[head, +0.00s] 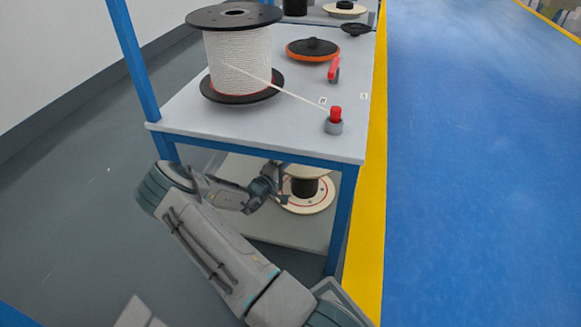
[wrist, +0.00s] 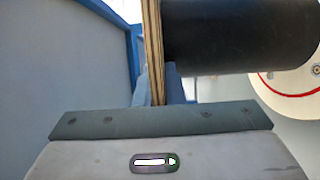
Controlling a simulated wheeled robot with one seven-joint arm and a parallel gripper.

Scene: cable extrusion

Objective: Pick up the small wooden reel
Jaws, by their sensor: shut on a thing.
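The small wooden reel (head: 318,192) is on the lower shelf of the table, with pale wooden flanges, a black core and a red ring on the lower flange. The tabletop hides part of it in the head view. My gripper (head: 281,181) reaches in under the tabletop at the reel's left side. In the wrist view, the edge of one wooden flange (wrist: 152,45) stands between the fingers (wrist: 156,88), which are shut on it. The black core (wrist: 240,38) extends to the right, with the red-ringed flange (wrist: 285,98) beyond. I cannot tell whether the reel is lifted.
The blue table frame has a front leg (head: 342,222) just right of the reel, and the tabletop (head: 250,130) is close above. On top are a large white cable spool (head: 238,60), an orange disc (head: 310,50) and a red-capped grey piece (head: 334,122). The blue floor at right is clear.

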